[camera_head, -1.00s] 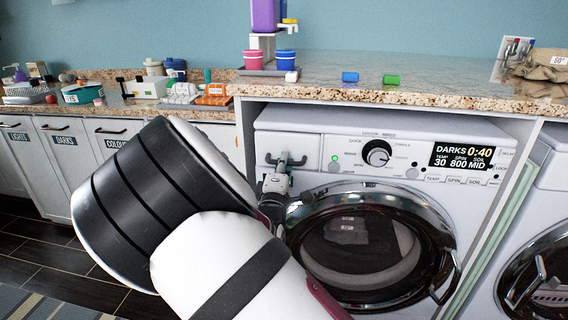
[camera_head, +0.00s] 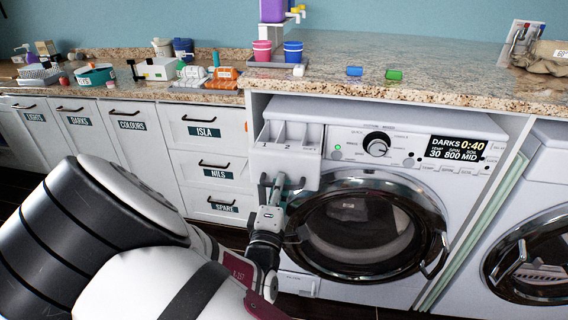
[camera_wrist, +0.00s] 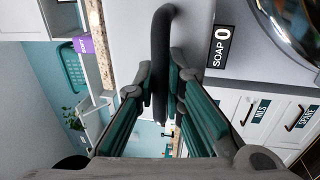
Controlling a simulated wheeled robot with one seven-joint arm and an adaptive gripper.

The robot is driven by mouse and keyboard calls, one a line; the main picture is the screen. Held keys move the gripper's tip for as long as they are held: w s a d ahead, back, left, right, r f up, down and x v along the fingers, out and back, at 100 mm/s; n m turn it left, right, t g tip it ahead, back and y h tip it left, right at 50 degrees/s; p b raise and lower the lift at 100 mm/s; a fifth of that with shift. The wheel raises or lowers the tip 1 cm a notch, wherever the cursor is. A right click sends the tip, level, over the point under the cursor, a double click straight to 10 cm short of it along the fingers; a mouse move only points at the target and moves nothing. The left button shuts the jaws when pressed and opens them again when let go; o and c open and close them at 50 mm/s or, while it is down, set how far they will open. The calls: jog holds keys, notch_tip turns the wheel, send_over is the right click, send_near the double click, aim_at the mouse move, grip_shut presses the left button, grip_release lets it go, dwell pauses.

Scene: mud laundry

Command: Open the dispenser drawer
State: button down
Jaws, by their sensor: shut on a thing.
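The dispenser drawer (camera_head: 290,134) sticks out from the upper left of the washing machine's front, and its numbered compartments show from above. My gripper (camera_head: 272,190) is just below the drawer front, at its dark handle. In the wrist view, my gripper (camera_wrist: 158,88) is shut on the dark, curved handle (camera_wrist: 162,40), which passes between the two green-padded fingers. The washing machine (camera_head: 400,130) has its round door closed, and its display reads DARKS 0:40. A SOAP label (camera_wrist: 221,46) shows beside the handle in the wrist view.
A granite counter (camera_head: 430,85) runs above the machine, with pink and blue cups (camera_head: 292,52) and small blue and green items. Labelled cabinet drawers (camera_head: 205,150) stand to the left. A second washer (camera_head: 535,240) is at the right.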

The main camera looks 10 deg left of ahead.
jog(key=shift+s+p, duration=0.35)
jog(key=shift+s, duration=0.7)
jog(key=c, duration=1.7)
grip_release()
jog(key=shift+o, duration=0.2)
jog(key=s+f, duration=0.2)
jog(key=s, duration=0.9)
jog(key=shift+s+a+f, duration=0.15)
jog(key=shift+s+a, duration=0.1)
jog(key=shift+s, duration=0.15)
